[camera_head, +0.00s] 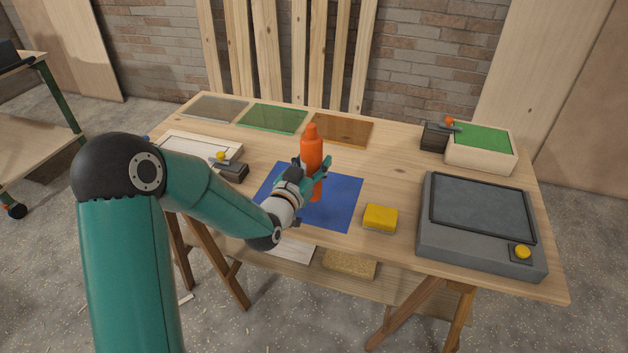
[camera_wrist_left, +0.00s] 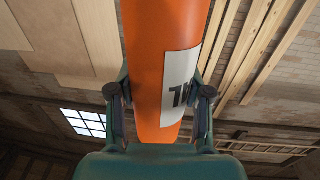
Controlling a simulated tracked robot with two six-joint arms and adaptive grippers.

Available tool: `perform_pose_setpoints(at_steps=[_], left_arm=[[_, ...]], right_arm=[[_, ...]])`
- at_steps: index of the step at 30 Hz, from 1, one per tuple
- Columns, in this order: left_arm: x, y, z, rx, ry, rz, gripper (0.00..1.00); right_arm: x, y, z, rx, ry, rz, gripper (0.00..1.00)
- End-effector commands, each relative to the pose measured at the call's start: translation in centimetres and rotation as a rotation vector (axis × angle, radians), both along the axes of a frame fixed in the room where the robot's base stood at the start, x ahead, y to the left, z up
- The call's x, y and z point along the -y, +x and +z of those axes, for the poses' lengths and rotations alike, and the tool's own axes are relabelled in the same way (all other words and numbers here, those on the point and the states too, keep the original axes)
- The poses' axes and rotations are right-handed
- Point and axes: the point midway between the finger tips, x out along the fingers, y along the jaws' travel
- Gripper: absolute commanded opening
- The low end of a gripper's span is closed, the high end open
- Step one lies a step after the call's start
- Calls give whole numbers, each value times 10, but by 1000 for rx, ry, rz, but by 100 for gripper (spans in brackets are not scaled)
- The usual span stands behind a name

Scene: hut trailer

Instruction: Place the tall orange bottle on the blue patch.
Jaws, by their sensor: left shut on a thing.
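The tall orange bottle (camera_head: 311,150) stands upright over the blue patch (camera_head: 340,205) on the wooden table. My left gripper (camera_head: 312,178) is shut on the bottle, gripping its body from the near left. In the left wrist view the orange bottle (camera_wrist_left: 160,60), with a white label, sits between the two fingers of my left gripper (camera_wrist_left: 162,95). The bottle's base is partly hidden by the gripper, so I cannot tell whether it touches the patch. My right gripper is not in view.
A yellow sponge-like block (camera_head: 380,218) lies just right of the patch. A grey device (camera_head: 470,250) with a yellow button stands at the right. A green-topped box (camera_head: 482,165) is behind it. A white panel (camera_head: 190,146) lies at the left. Green (camera_head: 272,118) and brown (camera_head: 345,130) sheets lie at the back.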

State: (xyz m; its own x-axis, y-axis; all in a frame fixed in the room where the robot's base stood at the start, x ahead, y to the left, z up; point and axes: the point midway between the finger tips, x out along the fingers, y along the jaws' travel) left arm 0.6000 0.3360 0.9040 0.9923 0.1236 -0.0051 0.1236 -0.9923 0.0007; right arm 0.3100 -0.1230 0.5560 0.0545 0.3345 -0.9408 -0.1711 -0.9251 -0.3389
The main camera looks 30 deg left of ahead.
Motion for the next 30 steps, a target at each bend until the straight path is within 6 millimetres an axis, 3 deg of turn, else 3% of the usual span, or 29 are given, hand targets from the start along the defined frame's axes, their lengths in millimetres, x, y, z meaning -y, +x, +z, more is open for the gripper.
perform_pose_setpoints(at_steps=[15,26,27,30], left_arm=[[-1,0,-52,2,1,0,0],[-1,0,-55,5,2,1,0],[0,0,-55,1,1,0,56],[0,0,-55,1,1,0,73]], right_arm=[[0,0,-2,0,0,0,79],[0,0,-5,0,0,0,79],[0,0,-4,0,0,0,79],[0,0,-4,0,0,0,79]])
